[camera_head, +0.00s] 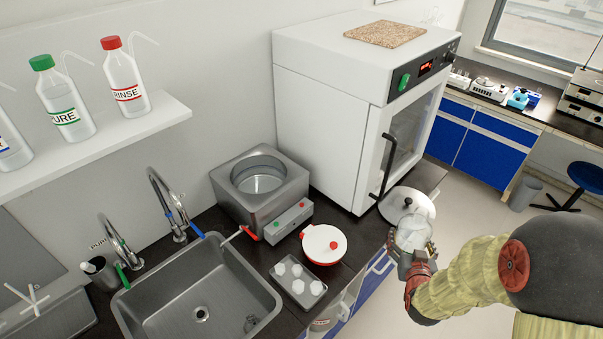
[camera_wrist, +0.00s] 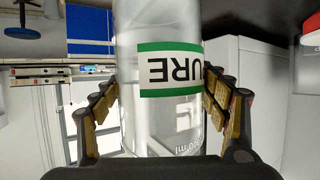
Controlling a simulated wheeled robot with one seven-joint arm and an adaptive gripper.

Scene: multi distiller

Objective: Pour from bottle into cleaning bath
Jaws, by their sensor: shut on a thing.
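The cleaning bath is a grey metal box (camera_head: 235,212) with an open round basin, on the counter left of the white oven. My gripper (camera_head: 418,262) is at the right of the counter in the head view, well apart from the bath. It is shut on a clear bottle (camera_head: 411,238), which is partly hidden there. In the wrist view the bottle (camera_wrist: 155,115) fills the space between both fingers. Its green-edged label, ending in "URE", appears upside down in that picture. The bottle's top is not clear.
A red-rimmed white lid (camera_head: 324,244) and a tray of white pieces (camera_head: 298,284) lie before the bath. A round metal lid (camera_head: 397,205) lies near the bottle. The sink (camera_head: 190,290) is left; the oven (camera_head: 335,110) stands behind. PURE (camera_head: 66,100) and RINSE (camera_head: 124,82) bottles stand on the shelf.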

